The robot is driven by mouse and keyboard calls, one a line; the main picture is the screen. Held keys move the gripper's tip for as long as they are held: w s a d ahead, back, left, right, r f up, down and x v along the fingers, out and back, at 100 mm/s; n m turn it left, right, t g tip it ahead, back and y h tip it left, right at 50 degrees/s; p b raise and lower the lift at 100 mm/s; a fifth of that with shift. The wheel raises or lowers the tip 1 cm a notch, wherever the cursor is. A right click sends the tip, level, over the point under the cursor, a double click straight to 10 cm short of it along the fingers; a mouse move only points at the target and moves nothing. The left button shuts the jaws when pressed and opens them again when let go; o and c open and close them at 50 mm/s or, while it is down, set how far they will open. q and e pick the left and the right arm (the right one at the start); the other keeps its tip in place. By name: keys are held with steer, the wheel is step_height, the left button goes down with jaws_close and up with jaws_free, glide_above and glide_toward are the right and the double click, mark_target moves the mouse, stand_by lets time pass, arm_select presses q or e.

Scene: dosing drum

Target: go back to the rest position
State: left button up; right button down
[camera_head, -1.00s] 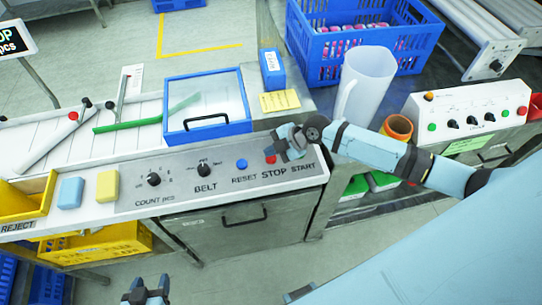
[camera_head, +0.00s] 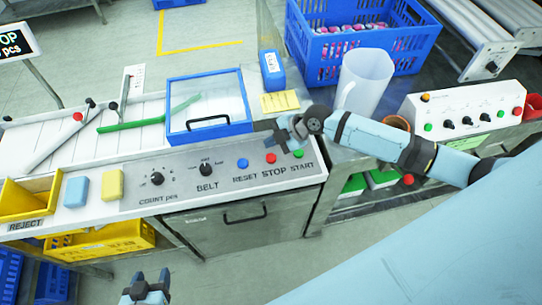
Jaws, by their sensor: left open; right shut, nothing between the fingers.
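My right gripper (camera_head: 287,143) is shut and empty. It is over the back edge of the control panel (camera_head: 215,172), just above the red STOP button (camera_head: 270,158) and the green START button (camera_head: 297,153) in the picture, and appears apart from them. Its arm reaches in from the right. My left gripper (camera_head: 147,284) is open and empty at the bottom edge, in front of the console over the floor. Most of the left arm is out of view.
A clear jug (camera_head: 364,80) stands behind my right forearm, which partly hides an orange cup (camera_head: 397,122). A blue crate (camera_head: 365,50) is behind. A blue-framed lid (camera_head: 208,104), yellow notes (camera_head: 280,102) and a second control box (camera_head: 470,115) are nearby. Floor in front is free.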

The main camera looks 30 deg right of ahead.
stand_by(0.3)
steer(key=s+a+f+m, duration=0.1)
steer(key=s+a, duration=0.1)
steer(key=s+a+f+m+t, duration=0.1)
steer(key=s+f+m, duration=0.1)
steer(key=shift+a, duration=0.35)
steer(key=s+f+m+t+h, duration=0.2)
steer(key=s+m, duration=0.5)
steer(key=s, duration=0.1)
steer(key=s+d+f+m+t+h, duration=0.1)
steer(key=s+m+t+h, duration=0.1)
steer(key=s+m, duration=0.5)
steer(key=shift+s+f+m+t+h, duration=0.35)
steer(key=shift+s+t, duration=0.1)
steer(key=shift+t, duration=0.15)
